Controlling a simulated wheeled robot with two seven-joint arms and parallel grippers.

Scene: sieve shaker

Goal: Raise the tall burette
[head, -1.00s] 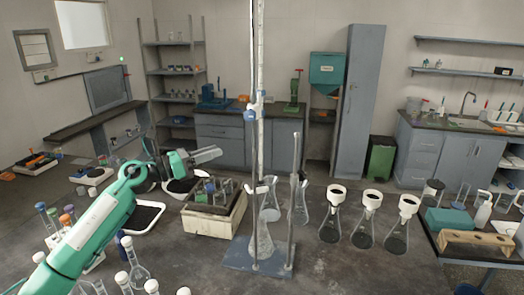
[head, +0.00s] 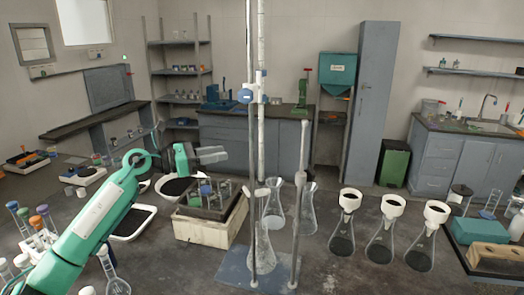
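The tall burette (head: 261,140) is a slim pale tube standing upright, its top cut off by the upper edge of the head view. A blue and white clamp (head: 246,96) sits by it on a tall grey rod (head: 250,160). The rod rises from a blue-grey base plate (head: 232,268) on the floor. Clear flasks stand by its lower end. My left gripper (head: 222,154) is to the left of the burette and below the clamp, apart from both in the picture. Its finger gap is too small to tell. My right gripper is not in view.
A second, shorter grey rod (head: 300,190) stands on the same base. A cream crate (head: 200,230) with bottles is left of it. Several dark-bottomed flasks (head: 342,245) stand to the right. A table (head: 455,245) is at the right edge.

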